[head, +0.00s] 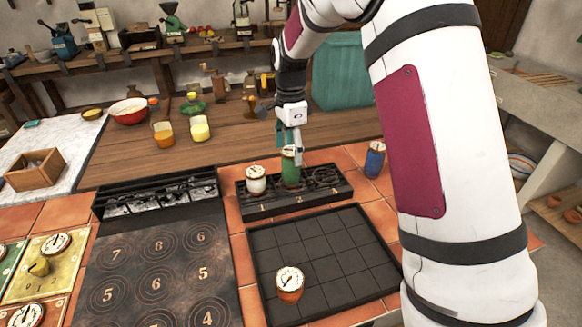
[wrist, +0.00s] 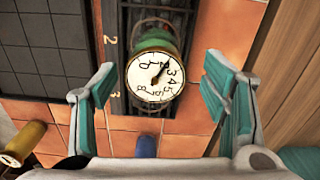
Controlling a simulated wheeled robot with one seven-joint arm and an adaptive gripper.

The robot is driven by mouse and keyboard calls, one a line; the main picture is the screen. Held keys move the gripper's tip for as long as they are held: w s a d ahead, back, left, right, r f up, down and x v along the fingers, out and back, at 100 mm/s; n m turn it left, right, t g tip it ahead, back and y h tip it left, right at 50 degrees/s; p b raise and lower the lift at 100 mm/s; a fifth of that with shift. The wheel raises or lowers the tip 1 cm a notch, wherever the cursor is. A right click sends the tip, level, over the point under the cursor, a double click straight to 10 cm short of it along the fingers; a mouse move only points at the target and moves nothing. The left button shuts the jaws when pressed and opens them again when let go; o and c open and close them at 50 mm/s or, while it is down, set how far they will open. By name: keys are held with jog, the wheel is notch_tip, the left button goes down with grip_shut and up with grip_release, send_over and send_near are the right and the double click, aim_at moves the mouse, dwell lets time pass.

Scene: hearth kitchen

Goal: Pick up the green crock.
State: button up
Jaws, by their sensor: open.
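The green crock (head: 291,172) stands upright in the dark numbered rack (head: 262,209), with a round white dial on its top. In the wrist view the green crock (wrist: 155,42) is seen from above, its dial in the middle of the picture. My gripper (head: 291,150) is above it, pointing down. In the wrist view my gripper (wrist: 158,72) is open, with one teal finger to each side of the crock and gaps on both sides. The gripper partly hides the crock's top in the head view.
A white crock (head: 256,183) stands left of the green one in the rack. A blue crock (head: 375,160) stands on the tiles to the right. An orange crock (head: 289,292) stands on the black grid tray (head: 350,262), otherwise bare. Bowls and jars stand on the wooden counter (head: 140,165) behind.

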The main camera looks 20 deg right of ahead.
aim_at(291, 165)
jog(key=shift+s+f, duration=0.2)
jog(key=shift+f, duration=2.55)
jog(key=shift+r, duration=0.1)
jog(key=c, duration=1.6)
